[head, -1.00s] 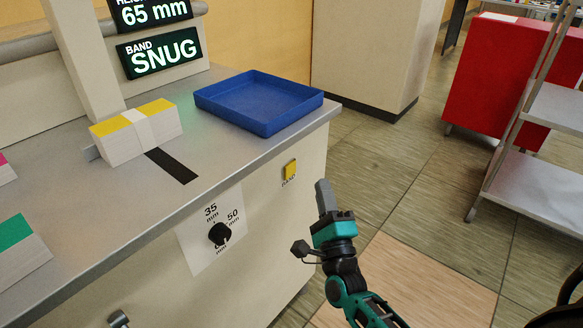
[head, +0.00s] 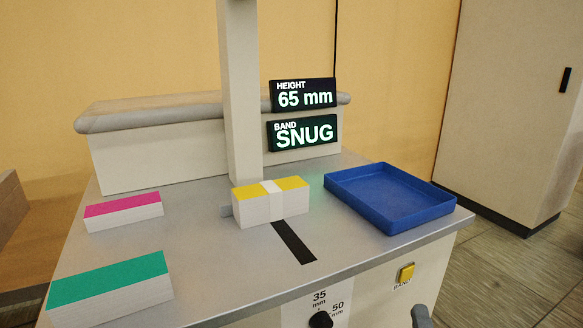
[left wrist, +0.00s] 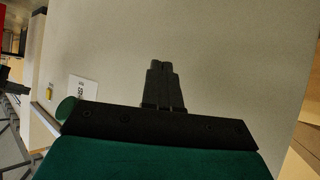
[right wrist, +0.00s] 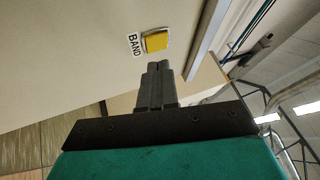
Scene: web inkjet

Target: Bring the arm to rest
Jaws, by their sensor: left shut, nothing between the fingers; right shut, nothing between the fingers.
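My right gripper (head: 421,316) shows only its tip at the bottom edge of the head view, in front of the cabinet and below the yellow BAND button (head: 406,272). In the right wrist view its fingers (right wrist: 158,68) are together and empty, with the yellow button (right wrist: 156,41) beyond them; I cannot tell from this whether they touch it. My left gripper is out of the head view. In the left wrist view its fingers (left wrist: 162,66) are together and empty in front of a plain pale panel.
On the grey bench top (head: 225,262) are a banded yellow-topped stack (head: 270,205), a pink-topped stack (head: 124,214), a green-topped stack (head: 110,293) and an empty blue tray (head: 390,199). Displays read 65 mm (head: 304,95) and SNUG (head: 303,134). A black dial (head: 321,320) is on the front.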

